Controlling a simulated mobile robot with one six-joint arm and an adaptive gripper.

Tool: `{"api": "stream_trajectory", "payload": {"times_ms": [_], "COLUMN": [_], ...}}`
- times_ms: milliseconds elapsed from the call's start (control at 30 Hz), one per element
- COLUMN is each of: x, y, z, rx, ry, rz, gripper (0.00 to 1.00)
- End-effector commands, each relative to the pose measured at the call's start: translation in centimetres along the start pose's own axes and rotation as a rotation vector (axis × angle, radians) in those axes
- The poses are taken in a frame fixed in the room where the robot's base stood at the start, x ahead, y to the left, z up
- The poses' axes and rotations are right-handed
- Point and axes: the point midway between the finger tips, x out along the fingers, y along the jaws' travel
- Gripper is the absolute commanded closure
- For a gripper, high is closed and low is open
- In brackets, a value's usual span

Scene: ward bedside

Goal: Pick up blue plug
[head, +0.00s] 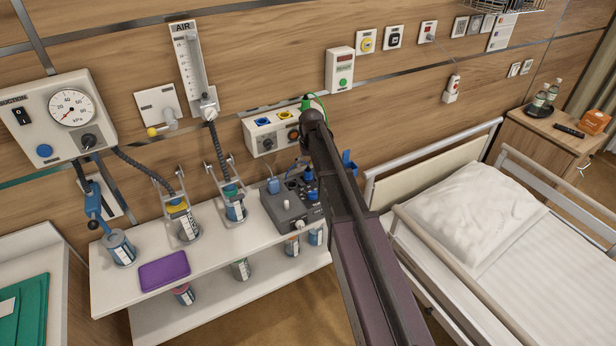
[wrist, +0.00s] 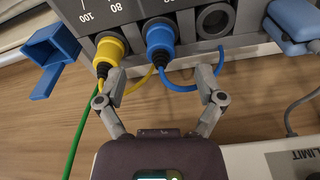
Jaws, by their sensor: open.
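In the wrist view the blue plug (wrist: 160,38) sits in a socket on the grey panel, with a blue cable (wrist: 189,87) curving from its lower end to the right. My gripper (wrist: 161,72) is open and empty. Its fingertips are just short of the panel, one to each side of the plug's line; I see no contact with the plug. In the head view my arm (head: 345,200) covers the gripper, and I cannot make out the plug there.
A yellow plug (wrist: 108,48) sits close left of the blue one, near my left finger. An empty round socket (wrist: 213,18) is to the right. A blue flap (wrist: 48,60) and a green cable (wrist: 82,135) are at left. A bed (head: 470,220) stands at right in the head view.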

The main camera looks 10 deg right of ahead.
Motion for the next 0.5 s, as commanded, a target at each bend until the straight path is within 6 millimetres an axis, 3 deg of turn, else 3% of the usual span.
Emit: {"api": "stream_trajectory", "payload": {"times_ms": [500], "x": [3.3], "y": [-0.1], "z": [0.0], "rx": [0.000], "ry": [0.000], "rz": [0.000], "gripper": [0.13]}}
